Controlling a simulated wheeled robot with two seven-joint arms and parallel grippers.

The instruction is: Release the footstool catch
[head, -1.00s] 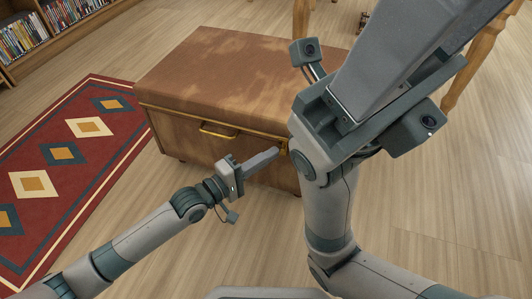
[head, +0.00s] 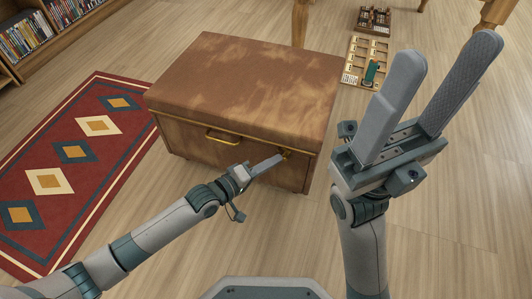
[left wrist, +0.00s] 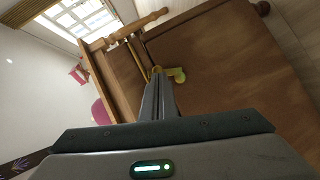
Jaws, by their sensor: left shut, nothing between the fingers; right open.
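The footstool (head: 240,85) is a brown, worn leather-look box with its lid down and a brass strip along the front under the lid. A brass handle (head: 222,138) is on its front. The small brass catch (head: 287,152) is near the front's right end, partly hidden by my left gripper. In the left wrist view a yellow-green catch piece (left wrist: 179,75) shows just right of the fingertips. My left gripper (head: 281,158) is shut and empty, its tips at the catch; whether they touch I cannot tell. My right gripper (head: 445,52) is open and empty, right of the footstool.
A red patterned rug (head: 75,150) lies left of the footstool. A shelf of DVDs (head: 20,40) stands at the upper left. A wooden tray (head: 366,62) with a green item and a darker rack (head: 374,20) are on the floor behind. Wooden legs stand at the back. Floor at right is clear.

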